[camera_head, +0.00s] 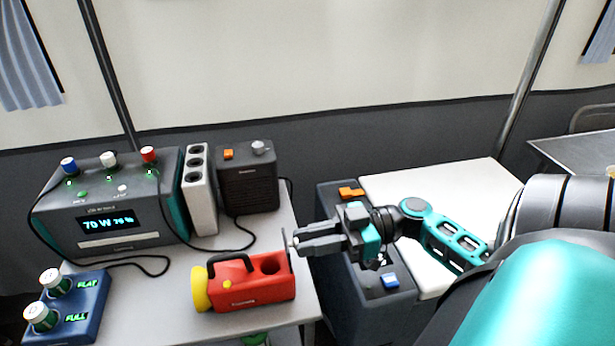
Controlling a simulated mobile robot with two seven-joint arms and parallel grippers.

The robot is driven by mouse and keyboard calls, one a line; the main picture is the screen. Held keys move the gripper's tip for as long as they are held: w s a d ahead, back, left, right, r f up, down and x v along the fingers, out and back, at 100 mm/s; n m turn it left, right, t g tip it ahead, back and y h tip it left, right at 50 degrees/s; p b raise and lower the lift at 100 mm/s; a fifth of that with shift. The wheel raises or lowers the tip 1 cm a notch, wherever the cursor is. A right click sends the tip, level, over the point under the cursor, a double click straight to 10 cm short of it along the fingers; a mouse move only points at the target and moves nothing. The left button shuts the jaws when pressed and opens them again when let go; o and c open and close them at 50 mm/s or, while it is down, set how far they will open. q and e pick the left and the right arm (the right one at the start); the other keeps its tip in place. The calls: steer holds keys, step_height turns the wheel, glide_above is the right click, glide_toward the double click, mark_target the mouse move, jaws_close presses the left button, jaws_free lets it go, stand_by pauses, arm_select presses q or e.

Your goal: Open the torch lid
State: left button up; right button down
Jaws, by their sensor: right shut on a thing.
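The red torch (235,288) lies on the white table, with its yellow head (201,290) to the left and a black carrying handle on top. A dark round opening (269,265) shows in its top near the right end. The thin grey lid (290,268) stands upright at the torch's right end, beside this opening. My right gripper (294,243) reaches in from the right and is shut on the lid near its upper edge. The fingertips hide part of the lid. My left gripper is out of view.
A grey power unit (110,205) reading 70 W, a socket strip (199,190) and a dark speaker-like box (248,185) stand behind the torch. A blue holder (75,310) with batteries marked FLAT and FULL is at the front left. A cool box (385,300) stands right of the table.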

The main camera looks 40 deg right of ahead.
arm_select(q)
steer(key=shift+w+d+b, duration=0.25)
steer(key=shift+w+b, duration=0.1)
steer(key=shift+b, duration=0.1)
arm_select(e)
steer(key=shift+d+f+y, duration=0.1)
steer(key=shift+y, duration=0.3)
steer(key=c, duration=1)
jaws_free()
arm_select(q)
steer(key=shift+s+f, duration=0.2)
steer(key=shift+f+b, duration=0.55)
arm_select(e)
steer(key=shift+v, duration=6.5)
